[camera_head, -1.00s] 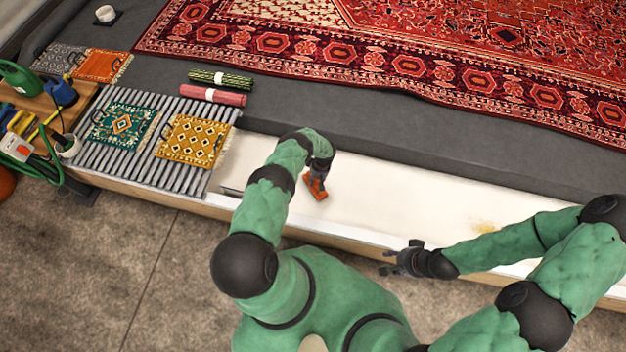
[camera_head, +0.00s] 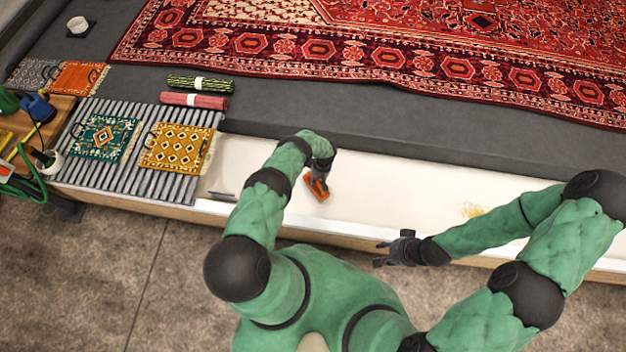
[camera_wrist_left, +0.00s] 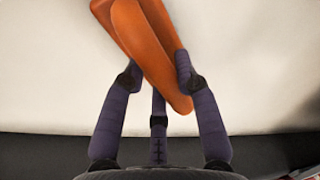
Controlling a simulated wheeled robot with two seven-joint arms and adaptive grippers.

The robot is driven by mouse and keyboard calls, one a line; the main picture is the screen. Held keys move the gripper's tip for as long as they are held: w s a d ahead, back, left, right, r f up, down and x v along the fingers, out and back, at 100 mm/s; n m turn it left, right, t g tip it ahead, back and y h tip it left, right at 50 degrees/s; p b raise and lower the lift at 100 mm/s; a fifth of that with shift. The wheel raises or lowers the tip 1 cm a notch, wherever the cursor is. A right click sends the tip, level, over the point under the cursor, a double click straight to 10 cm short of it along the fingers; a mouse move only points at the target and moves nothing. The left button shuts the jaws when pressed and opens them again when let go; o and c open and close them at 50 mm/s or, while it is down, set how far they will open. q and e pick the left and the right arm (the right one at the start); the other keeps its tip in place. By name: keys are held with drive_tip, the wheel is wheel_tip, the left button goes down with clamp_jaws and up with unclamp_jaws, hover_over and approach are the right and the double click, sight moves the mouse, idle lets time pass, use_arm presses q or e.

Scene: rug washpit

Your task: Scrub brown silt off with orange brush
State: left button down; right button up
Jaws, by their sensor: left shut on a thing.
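The orange brush (camera_head: 316,186) is held by my left gripper (camera_head: 322,172) over the white trough (camera_head: 400,190). In the left wrist view, the fingers of my left gripper (camera_wrist_left: 157,78) are closed around the brush's orange body (camera_wrist_left: 150,40). Its bristles are hidden, and I cannot tell whether it touches the trough floor. A yellow-brown silt patch (camera_head: 472,210) lies on the trough floor to the right, apart from the brush. My right gripper (camera_head: 382,254) is by the trough's front edge with its fingers spread and nothing between them.
A ribbed grey rack (camera_head: 180,185) at the left holds a green mat (camera_head: 104,138) and a yellow mat (camera_head: 177,148). Rolled rugs (camera_head: 194,101) lie behind it. A large red rug (camera_head: 400,50) covers the back. A wooden bench with tools (camera_head: 35,110) stands far left.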

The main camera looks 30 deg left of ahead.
use_arm(q)
drive_tip(key=shift+w+d, duration=0.25)
drive_tip(key=shift+d, duration=0.55)
drive_tip(key=shift+r+p, duration=1.65)
drive_tip(key=shift+r, duration=1.4)
drive_tip(key=shift+r, duration=1.5)
